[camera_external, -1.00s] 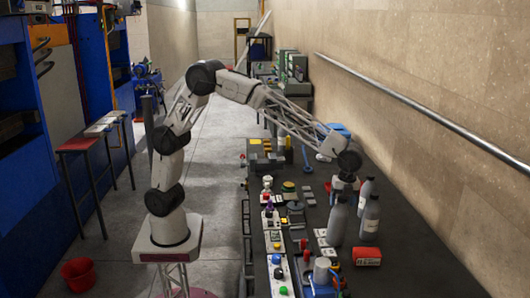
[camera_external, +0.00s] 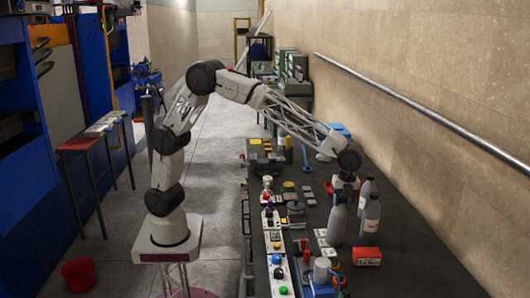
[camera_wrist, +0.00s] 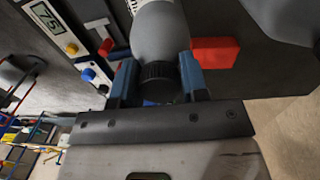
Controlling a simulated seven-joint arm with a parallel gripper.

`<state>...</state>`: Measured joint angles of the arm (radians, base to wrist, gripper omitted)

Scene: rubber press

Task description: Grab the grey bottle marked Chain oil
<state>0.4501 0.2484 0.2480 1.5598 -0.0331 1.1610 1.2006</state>
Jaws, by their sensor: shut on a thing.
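A grey bottle (camera_external: 338,222) stands upright on the dark bench in the external view, directly under my gripper (camera_external: 343,188). In the wrist view its grey body (camera_wrist: 158,32) and black ribbed cap (camera_wrist: 158,82) lie between the two blue fingers of my gripper (camera_wrist: 160,84), which is shut on the bottle at its cap and neck. Part of a white label with dark lettering shows at the top edge, too cut off to read as Chain oil.
A red box (camera_external: 367,256) lies right of the held bottle's base. A control panel with coloured buttons (camera_external: 275,245) runs along the bench's left edge. A blue device (camera_external: 321,278) stands at the front. The bench is clear at the right front, beside the wall.

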